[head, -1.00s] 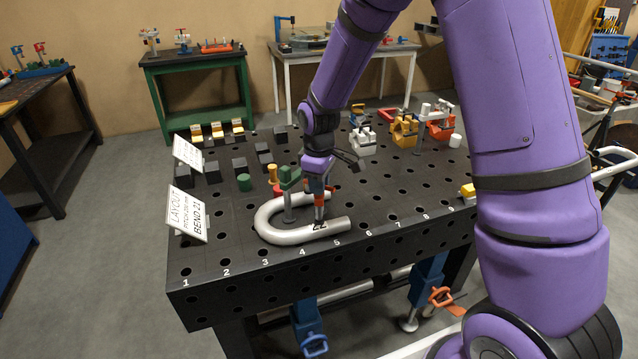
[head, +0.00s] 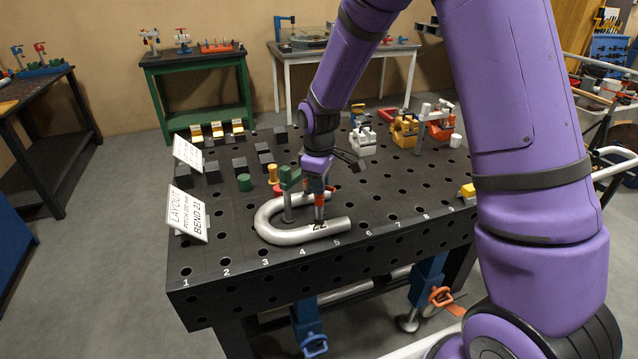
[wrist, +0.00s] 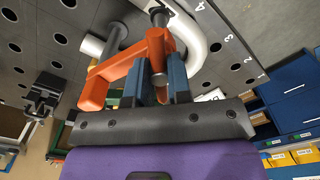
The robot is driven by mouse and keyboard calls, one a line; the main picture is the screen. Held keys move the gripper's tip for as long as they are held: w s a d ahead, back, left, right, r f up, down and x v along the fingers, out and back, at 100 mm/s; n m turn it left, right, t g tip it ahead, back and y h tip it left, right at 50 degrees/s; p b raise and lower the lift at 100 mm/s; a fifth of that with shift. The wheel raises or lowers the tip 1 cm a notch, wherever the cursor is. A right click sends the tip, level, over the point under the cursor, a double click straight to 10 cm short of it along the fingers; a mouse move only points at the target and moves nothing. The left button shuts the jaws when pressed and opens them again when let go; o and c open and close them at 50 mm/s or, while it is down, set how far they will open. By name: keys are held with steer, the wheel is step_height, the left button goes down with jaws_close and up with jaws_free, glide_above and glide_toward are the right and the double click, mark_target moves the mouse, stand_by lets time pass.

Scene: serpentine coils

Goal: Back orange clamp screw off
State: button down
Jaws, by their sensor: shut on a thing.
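My gripper is shut on the clamp screw; the exact contact is partly hidden by the fingers and frame. In the head view my gripper (head: 319,190) points down over the near leg of the U-shaped pipe (head: 285,237), and the orange clamp there is mostly hidden.
The table's right front is fairly clear.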

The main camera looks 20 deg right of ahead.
steer(key=c, duration=1)
jaws_free()
steer(key=shift+r, duration=0.1)
step_height(320, 180, up, 11)
steer(key=shift+f, duration=0.15)
